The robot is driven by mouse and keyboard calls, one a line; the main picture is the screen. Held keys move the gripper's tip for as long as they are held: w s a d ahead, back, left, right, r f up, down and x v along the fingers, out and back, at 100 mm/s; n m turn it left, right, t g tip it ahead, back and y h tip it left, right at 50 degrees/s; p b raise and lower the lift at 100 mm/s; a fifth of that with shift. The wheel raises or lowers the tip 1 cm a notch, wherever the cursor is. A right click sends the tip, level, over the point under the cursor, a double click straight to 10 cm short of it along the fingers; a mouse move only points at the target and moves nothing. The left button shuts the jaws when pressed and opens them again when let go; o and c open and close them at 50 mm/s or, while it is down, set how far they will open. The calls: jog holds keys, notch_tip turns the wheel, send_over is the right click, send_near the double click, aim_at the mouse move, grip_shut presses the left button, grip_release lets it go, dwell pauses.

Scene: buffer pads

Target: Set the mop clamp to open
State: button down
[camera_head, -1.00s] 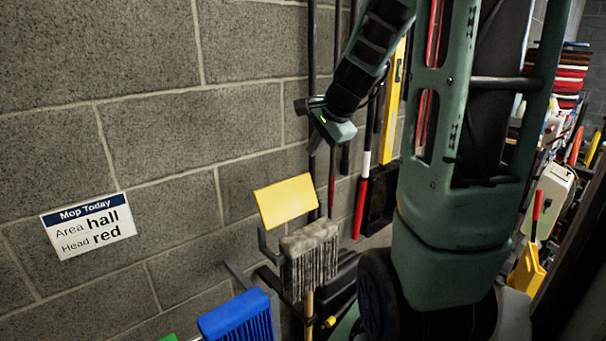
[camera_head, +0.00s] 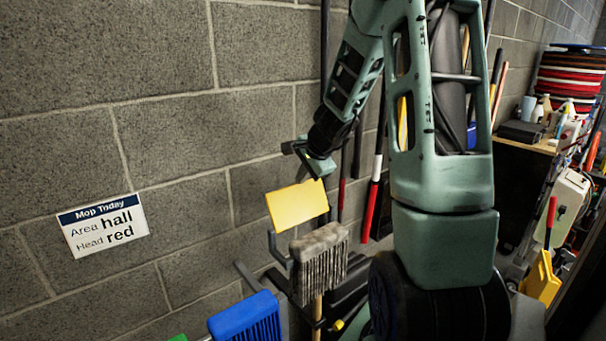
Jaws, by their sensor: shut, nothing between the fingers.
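A mop or brush with a grey stringy head (camera_head: 318,262) stands head-up on a wooden handle against the wall. A flat yellow plate (camera_head: 297,204) shows just above and behind the grey head, tilted; I cannot tell whether it is the mop clamp or which way a clamp is set. My gripper (camera_head: 291,147) is just above the yellow plate, its tips toward the left, with a small gap in the picture. It holds nothing. Its green body hides part of the wall behind.
A wall sign (camera_head: 104,225) reads "Mop Today, Area hall, Head red". A blue brush (camera_head: 246,318) stands at lower left, close to the grey head. Poles line the wall behind my arm. A shelf with red discs (camera_head: 568,75) is at right.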

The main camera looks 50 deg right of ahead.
jog(key=shift+w+d+f, duration=0.1)
jog(key=shift+w+f, duration=0.1)
jog(key=shift+w, duration=0.25)
jog(key=shift+w+d+f, duration=0.1)
jog(key=shift+w+f, duration=0.1)
jog(key=shift+w, duration=0.2)
jog(key=shift+r, duration=0.1)
